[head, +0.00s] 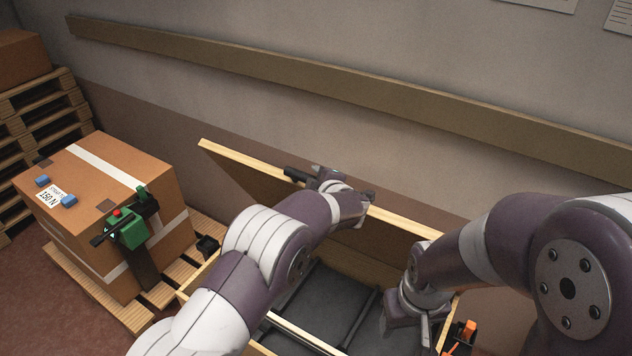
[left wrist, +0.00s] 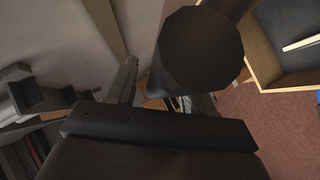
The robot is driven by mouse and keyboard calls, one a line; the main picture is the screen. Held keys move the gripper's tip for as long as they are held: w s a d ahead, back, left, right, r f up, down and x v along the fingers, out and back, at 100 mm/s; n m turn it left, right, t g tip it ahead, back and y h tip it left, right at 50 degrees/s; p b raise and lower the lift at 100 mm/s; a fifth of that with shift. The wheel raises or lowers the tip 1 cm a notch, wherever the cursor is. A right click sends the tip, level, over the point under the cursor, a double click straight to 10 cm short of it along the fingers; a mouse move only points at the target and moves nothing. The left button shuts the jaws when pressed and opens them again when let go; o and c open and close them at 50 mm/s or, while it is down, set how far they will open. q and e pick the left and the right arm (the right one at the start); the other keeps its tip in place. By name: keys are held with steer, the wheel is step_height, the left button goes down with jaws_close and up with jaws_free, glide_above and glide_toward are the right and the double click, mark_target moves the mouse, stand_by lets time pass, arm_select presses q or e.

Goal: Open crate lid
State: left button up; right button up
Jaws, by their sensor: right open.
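The wooden crate (head: 187,296) is open in the head view, with a dark grey lining inside. Its lid (head: 232,170) stands raised at the far side, with its pale top edge sloping down to the right. My left gripper (head: 322,178) is at the lid's top edge; whether its jaws close on the board is unclear. My right gripper (head: 408,312) is open at the crate's right side, low by the rim, and partly hidden by its own arm. The left wrist view shows dark gripper parts and a wood-edged, dark-lined part of the crate (left wrist: 262,72).
A cardboard box (head: 110,172) with white straps stands on a pallet (head: 135,318) at left, with a green strapping tool (head: 132,230) on it. Stacked pallets (head: 38,110) stand far left. A wall with a wooden rail (head: 330,80) is behind the lid. An orange item (head: 466,331) is beside the crate's right end.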

arm_select(q)
steer(key=b+v, duration=0.5)
steer(key=v, duration=0.7)
steer(key=shift+s+r, duration=0.2)
steer(key=shift+s, duration=0.1)
steer(key=shift+d, duration=0.1)
